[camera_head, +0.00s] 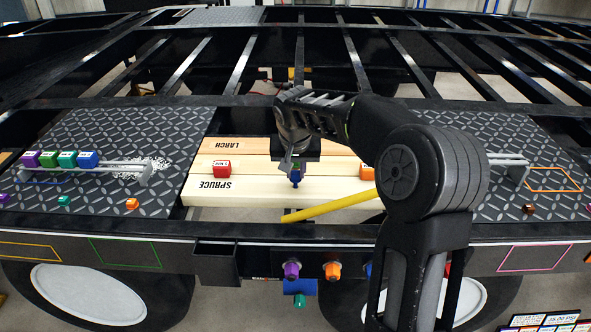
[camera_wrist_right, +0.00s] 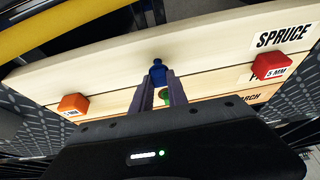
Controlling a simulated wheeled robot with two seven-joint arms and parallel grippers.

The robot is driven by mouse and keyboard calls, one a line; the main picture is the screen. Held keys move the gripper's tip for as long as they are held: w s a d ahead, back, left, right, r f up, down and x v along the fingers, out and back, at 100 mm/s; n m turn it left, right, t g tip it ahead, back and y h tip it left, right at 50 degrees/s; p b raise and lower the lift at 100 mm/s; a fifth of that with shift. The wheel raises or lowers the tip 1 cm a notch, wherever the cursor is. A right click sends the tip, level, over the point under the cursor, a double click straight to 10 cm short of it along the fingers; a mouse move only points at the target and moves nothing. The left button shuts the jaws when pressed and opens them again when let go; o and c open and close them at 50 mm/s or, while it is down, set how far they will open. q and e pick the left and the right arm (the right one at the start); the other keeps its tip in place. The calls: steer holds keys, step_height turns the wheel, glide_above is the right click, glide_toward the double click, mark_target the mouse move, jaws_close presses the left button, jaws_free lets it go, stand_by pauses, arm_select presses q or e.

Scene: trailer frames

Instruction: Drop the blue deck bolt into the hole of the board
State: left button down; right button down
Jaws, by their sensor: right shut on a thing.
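My right gripper (camera_head: 295,172) reaches in over the pale wooden boards, with its fingers shut on a small blue bolt (camera_head: 296,181). In the right wrist view the blue bolt (camera_wrist_right: 157,72) shows at the fingertips (camera_wrist_right: 158,85), in front of the board marked SPRUCE (camera_wrist_right: 215,52). That board also shows in the head view (camera_head: 270,190). A small green spot (camera_wrist_right: 165,97) shows between the fingers; I cannot tell what it is. I cannot make out the hole, nor whether the bolt touches the board. My left gripper is not in view.
A red block (camera_head: 222,169) and an orange block (camera_head: 367,173) sit on the boards on either side of the gripper. A yellow bar (camera_head: 330,207) crosses the gap in front. Several coloured blocks line a rack (camera_head: 120,165) on the left tread plate.

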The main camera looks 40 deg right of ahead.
steer(key=shift+f, duration=0.15)
steer(key=shift+r, duration=0.2)
steer(key=shift+r+p, duration=1.65)
steer(key=shift+r, duration=0.5)
stand_by(0.7)
steer(key=shift+f+b, duration=2.15)
steer(key=shift+f, duration=0.3)
steer(key=c, duration=1.2)
jaws_free()
steer(key=shift+r, duration=0.1)
steer(key=v, duration=0.7)
steer(key=shift+r, duration=0.25)
